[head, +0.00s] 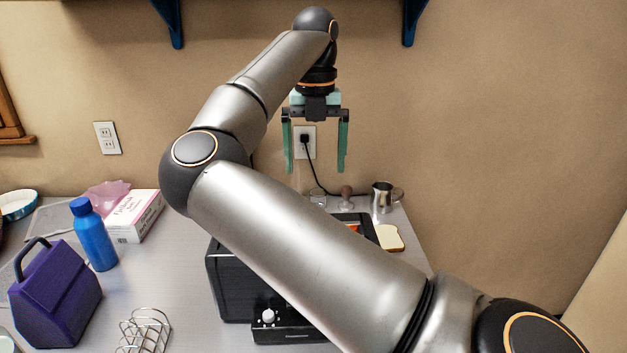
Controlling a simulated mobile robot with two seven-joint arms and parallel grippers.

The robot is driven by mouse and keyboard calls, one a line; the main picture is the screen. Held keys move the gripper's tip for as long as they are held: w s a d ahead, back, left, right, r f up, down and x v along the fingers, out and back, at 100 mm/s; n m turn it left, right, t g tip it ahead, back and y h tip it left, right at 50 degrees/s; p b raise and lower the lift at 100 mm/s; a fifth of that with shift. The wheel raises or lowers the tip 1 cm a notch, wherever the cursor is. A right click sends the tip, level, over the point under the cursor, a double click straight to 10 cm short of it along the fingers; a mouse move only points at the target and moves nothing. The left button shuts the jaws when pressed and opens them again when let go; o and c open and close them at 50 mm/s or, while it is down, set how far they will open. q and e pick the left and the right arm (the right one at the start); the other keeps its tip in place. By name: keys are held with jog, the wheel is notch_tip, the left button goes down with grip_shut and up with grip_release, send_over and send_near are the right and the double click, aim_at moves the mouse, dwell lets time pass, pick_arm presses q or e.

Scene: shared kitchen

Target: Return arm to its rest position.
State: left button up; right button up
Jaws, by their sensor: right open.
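My right gripper (315,160) hangs at the end of my raised right arm, above the back of the counter and in front of the wall. Its two green fingers point down and stand wide apart with nothing between them. My right arm crosses the view from the lower right, bends at the elbow at left, and reaches up to the top middle. My left gripper is not in view.
Below the arm stands a black toaster (228,285), partly hidden, with bread (388,238) and a metal cup (381,197) behind it. On the counter at left are a wire rack (143,330), purple bag (58,295), blue bottle (95,238) and box (135,214). Blue brackets (415,20) hang above.

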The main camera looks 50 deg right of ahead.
notch_tip(320, 180, down, 10)
jog(key=b, duration=0.7)
jog(key=shift+a+b, duration=0.1)
jog(key=shift+b, duration=0.2)
notch_tip(320, 180, up, 10)
jog(key=p, duration=0.7)
jog(key=shift+p, duration=0.35)
